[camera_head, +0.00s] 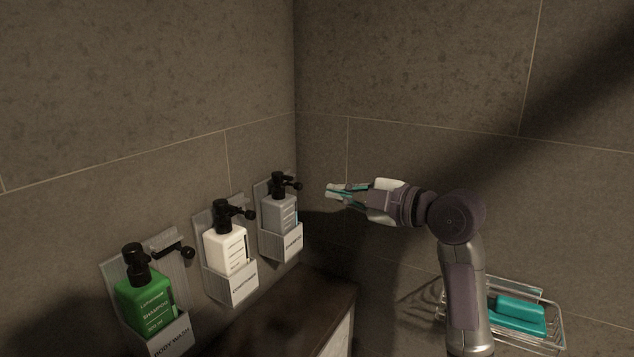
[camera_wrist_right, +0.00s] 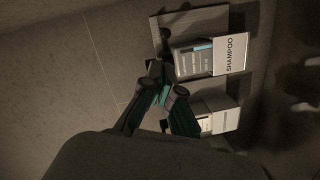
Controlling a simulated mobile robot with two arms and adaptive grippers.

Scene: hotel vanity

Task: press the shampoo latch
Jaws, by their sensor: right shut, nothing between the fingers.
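The holder labelled SHAMPOO (camera_head: 292,247) is the farthest of three on the left wall. It carries a grey bottle (camera_head: 278,214) with a black pump. A black latch (camera_head: 297,186) sticks out at its upper right, close to the pump. In the wrist view the SHAMPOO holder (camera_wrist_right: 232,54) appears sideways, with the bottle (camera_wrist_right: 193,62) in it. My right gripper (camera_head: 333,191) is shut and empty, to the right of the latch and apart from it in the head view. Its fingers (camera_wrist_right: 163,90) show below the bottle in the wrist view. My left gripper is not in view.
A white bottle (camera_head: 225,250) stands in the middle holder, and a green bottle (camera_head: 146,303) in the BODY WASH holder nearest me. A dark counter (camera_head: 285,318) lies below. A wire basket (camera_head: 552,323) with teal soap (camera_head: 518,314) hangs at lower right. Walls meet behind the gripper.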

